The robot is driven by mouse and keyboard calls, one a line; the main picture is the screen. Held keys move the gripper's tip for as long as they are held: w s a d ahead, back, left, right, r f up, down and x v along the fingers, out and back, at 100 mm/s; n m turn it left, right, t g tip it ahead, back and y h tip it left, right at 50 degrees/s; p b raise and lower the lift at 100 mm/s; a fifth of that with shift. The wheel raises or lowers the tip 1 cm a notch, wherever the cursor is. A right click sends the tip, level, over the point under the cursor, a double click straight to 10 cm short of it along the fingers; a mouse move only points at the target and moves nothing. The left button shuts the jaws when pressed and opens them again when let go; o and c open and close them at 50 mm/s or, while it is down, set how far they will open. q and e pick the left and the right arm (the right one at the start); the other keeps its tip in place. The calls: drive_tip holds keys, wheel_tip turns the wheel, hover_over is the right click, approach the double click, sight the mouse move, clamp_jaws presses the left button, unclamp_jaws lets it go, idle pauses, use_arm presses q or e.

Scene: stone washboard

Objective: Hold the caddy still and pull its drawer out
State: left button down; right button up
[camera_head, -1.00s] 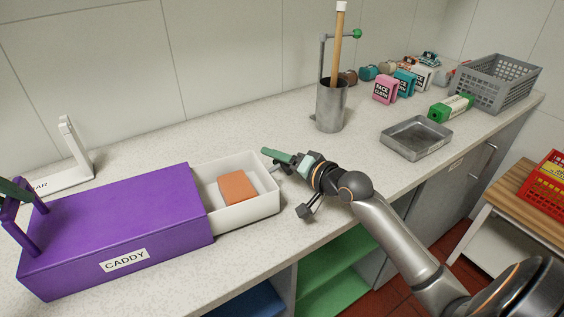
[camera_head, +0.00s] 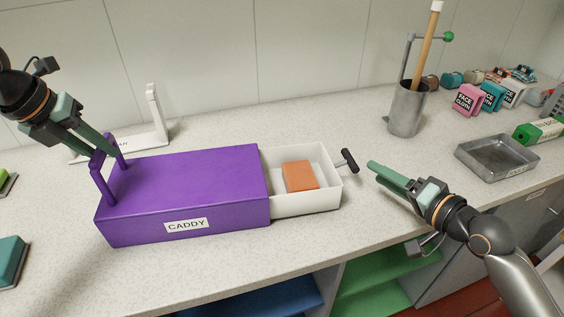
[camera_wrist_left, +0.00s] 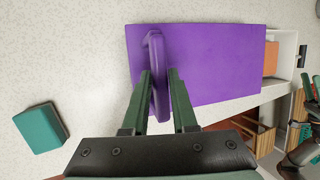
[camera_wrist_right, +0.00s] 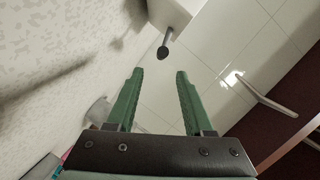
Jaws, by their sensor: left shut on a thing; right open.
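The purple caddy (camera_head: 195,185) lies on the counter with its label facing front. Its white drawer (camera_head: 312,203) stands out from the right end, with an orange block (camera_head: 300,176) inside and a dark T-shaped handle (camera_head: 349,161) at its end. My left gripper (camera_head: 112,150) is shut on the caddy's purple upright handle (camera_wrist_left: 156,75) at the left end. My right gripper (camera_head: 377,174) is open and empty, just right of the drawer handle and apart from it. The drawer handle also shows in the right wrist view (camera_wrist_right: 164,49), ahead of the fingertips.
A metal cup (camera_head: 406,110) with a wooden stick stands behind my right gripper. A grey metal tray (camera_head: 497,157) lies to the right. Several small labelled packs stand at the back right. A teal block (camera_head: 10,262) lies at left. A white stand (camera_head: 155,120) is behind the caddy.

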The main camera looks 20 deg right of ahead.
use_arm(q)
drive_tip(key=shift+a+f, duration=0.15)
drive_tip(key=shift+f, duration=0.25)
drive_tip(key=c, duration=0.8)
unclamp_jaws()
drive_tip(key=shift+c, duration=0.2)
use_arm(e)
drive_tip(key=shift+w+a, duration=0.1)
use_arm(q)
drive_tip(key=shift+o, duration=1.1)
drive_tip(key=shift+r, duration=0.2)
drive_tip(key=shift+a+r, duration=0.1)
drive_tip(key=shift+r, duration=0.4)
drive_tip(key=v, duration=1.1)
drive_tip(key=shift+s, duration=0.15)
